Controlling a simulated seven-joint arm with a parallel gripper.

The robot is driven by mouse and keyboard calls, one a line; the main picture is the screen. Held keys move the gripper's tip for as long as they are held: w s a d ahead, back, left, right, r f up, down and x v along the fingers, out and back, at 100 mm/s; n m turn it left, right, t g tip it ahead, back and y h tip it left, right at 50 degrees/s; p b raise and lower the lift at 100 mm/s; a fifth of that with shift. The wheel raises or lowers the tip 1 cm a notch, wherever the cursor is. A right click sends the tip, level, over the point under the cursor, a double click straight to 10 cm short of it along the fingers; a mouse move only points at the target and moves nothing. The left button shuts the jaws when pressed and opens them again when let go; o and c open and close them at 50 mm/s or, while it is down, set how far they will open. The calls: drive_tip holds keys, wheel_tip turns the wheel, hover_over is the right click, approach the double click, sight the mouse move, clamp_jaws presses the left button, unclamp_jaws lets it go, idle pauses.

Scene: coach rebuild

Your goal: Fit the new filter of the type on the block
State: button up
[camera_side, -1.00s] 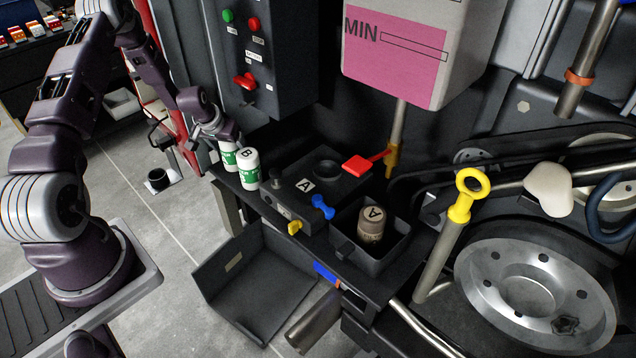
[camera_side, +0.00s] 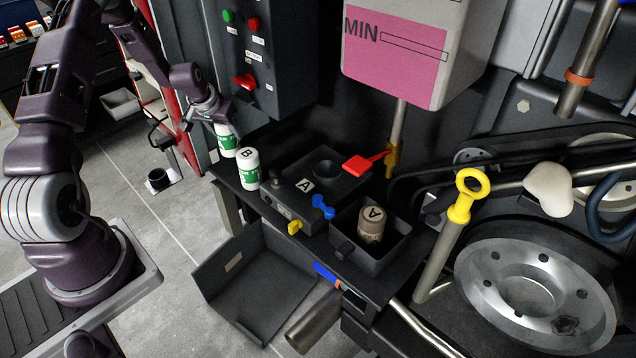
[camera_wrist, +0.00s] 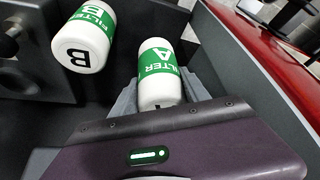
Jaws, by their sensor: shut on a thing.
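My gripper (camera_side: 217,117) is shut on a white and green new filter (camera_side: 228,141), marked FILTER A in the wrist view (camera_wrist: 159,70). This filter is upright and looks a little above the ledge. A second white and green filter, marked B (camera_side: 248,170), stands on the ledge beside it and also shows in the wrist view (camera_wrist: 85,38). The dark block (camera_side: 290,202) has a label A and an empty-looking round seat (camera_side: 327,168) on top. A brown used filter marked A (camera_side: 371,224) stands in the dark square bin (camera_side: 398,250) to the right of the block.
A red lever (camera_side: 362,164) sticks out by the block's back right. The control box (camera_side: 262,65) and the pink-labelled tank (camera_side: 395,60) hang above. An open tray (camera_side: 258,290) is below.

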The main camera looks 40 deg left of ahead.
sight(221, 126)
drive_tip(key=shift+r, duration=0.25)
drive_tip(key=shift+m, duration=0.6)
drive_tip(key=v, duration=0.5)
drive_tip(key=shift+s+d, duration=0.1)
drive_tip(key=shift+d, duration=0.15)
drive_tip(key=d+r+m+h, duration=0.15)
drive_tip(key=d+r, duration=0.25)
drive_tip(key=d, duration=0.5)
drive_tip(key=s+d+r+m, duration=0.1)
drive_tip(key=d+r+m, duration=0.15)
drive_tip(key=d, duration=0.65)
drive_tip(key=d+r+m+h, duration=0.1)
drive_tip(key=d+r, duration=0.3)
drive_tip(key=d, duration=0.5)
drive_tip(key=w+a+f, duration=0.2)
drive_tip(key=w+f, duration=1)
drive_tip(key=w, duration=0.4)
drive_tip(key=shift+w+a+f+m+t, duration=0.25)
drive_tip(key=shift+a+f+m+t, duration=0.05)
drive_tip(key=shift+a, duration=0.1)
drive_tip(key=shift+f+h, duration=0.2)
drive_tip(key=shift+h, duration=0.05)
